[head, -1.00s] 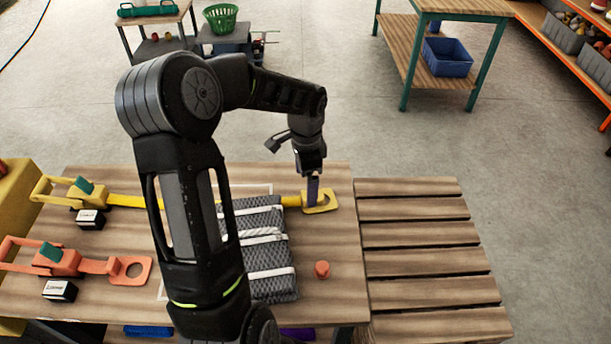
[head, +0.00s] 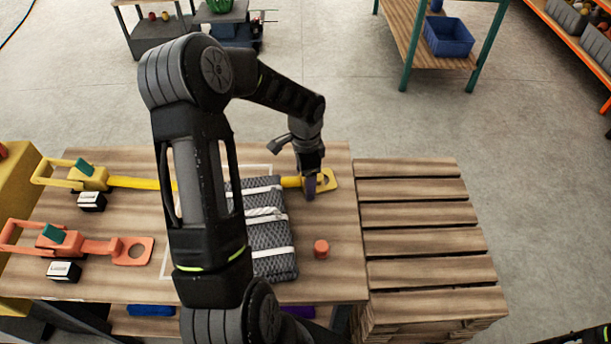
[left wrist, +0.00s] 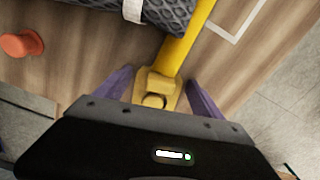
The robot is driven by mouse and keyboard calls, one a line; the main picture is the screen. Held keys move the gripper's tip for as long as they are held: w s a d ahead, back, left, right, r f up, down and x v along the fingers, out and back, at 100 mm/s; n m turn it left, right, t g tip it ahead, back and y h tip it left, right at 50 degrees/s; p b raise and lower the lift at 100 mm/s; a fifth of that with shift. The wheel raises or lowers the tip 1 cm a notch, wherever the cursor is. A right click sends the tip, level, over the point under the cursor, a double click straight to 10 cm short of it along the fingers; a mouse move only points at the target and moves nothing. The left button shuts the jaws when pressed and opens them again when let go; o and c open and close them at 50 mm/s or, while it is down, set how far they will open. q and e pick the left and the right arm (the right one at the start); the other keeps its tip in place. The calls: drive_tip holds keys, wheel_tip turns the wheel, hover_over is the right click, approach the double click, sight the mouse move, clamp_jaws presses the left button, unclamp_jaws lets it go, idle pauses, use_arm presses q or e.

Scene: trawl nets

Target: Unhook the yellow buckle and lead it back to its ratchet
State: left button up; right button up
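The yellow buckle (head: 331,180) lies at the right end of the table, on the end of a yellow strap (head: 140,183) that runs across the net bundle. The yellow ratchet (head: 88,178) sits at the table's left. My left gripper (head: 311,188) is at the buckle with its fingers pointing down. In the left wrist view, its purple fingers (left wrist: 158,92) stand open on both sides of the buckle (left wrist: 155,82), with gaps showing. A round yellow knob (left wrist: 153,101) shows within the buckle; its lower part is hidden by the gripper body. My right gripper is not in view.
A grey net bundle (head: 268,234) with white bands lies mid-table. A red peg (head: 321,249) stands right of it. An orange ratchet (head: 60,239) with an orange buckle (head: 133,251) lies at the left. A slatted pallet stack (head: 425,238) adjoins the table's right edge.

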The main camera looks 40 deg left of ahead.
use_arm(q)
drive_tip(key=c, duration=1.3)
drive_tip(key=shift+o, duration=0.2)
drive_tip(key=shift+s+a, duration=0.1)
drive_tip(key=shift+s, duration=0.15)
drive_tip(key=shift+s, duration=0.25)
drive_tip(key=shift+r, duration=0.2)
drive_tip(key=shift+a+r+p, duration=0.1)
drive_tip(key=shift+r+p, duration=0.3)
drive_tip(key=shift+p, duration=0.1)
drive_tip(key=shift+r, duration=0.1)
drive_tip(key=shift+r+p, duration=1.85)
drive_tip(key=shift+r, duration=0.6)
